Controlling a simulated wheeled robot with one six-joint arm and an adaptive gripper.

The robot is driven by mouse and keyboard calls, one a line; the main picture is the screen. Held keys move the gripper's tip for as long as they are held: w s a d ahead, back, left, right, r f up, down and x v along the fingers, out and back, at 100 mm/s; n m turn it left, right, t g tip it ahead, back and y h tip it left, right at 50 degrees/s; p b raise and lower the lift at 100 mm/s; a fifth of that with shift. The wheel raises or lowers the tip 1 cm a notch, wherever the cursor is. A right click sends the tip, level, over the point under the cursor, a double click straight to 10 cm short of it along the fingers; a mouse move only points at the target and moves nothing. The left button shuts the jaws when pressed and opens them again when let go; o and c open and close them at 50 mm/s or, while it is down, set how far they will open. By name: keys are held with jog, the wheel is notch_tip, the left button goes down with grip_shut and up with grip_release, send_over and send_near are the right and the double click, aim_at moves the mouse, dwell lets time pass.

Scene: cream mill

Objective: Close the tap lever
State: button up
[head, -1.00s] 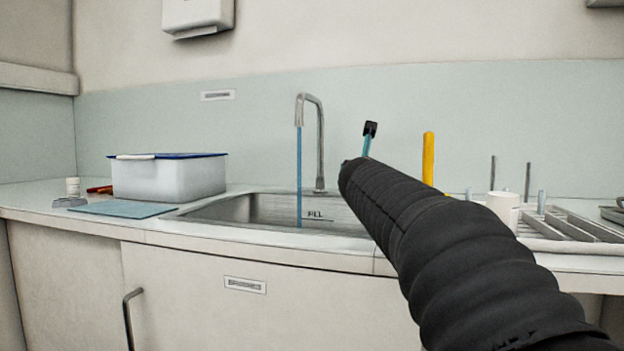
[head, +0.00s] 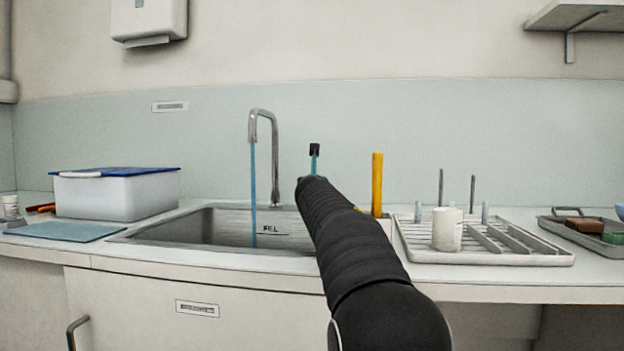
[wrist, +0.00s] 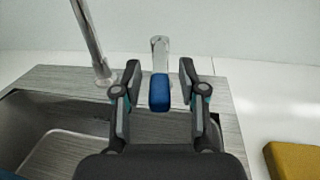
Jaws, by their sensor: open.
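The tap lever shows in the wrist view as a pale metal stem with a blue end (wrist: 159,94). It stands between the two fingers of my open gripper (wrist: 160,70), with a gap visible on each side. In the head view my arm hides the lever, and only a dark and teal part of my gripper (head: 314,152) shows above it. The tap spout (head: 264,118) arches over the sink (head: 185,228), and a blue stream of water (head: 253,185) runs from it. The spout's metal pipe (wrist: 92,40) stands left of the fingers in the wrist view.
A lidded box (head: 115,197) and a blue mat (head: 65,231) lie left of the sink. An upright yellow object (head: 377,185) stands right of my arm. A rack (head: 540,259) with a white cup (head: 447,230) and a tray (head: 570,240) are further right.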

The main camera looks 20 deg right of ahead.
jog(key=shift+p+x, duration=0.3)
jog(key=shift+x, duration=0.85)
grip_shut()
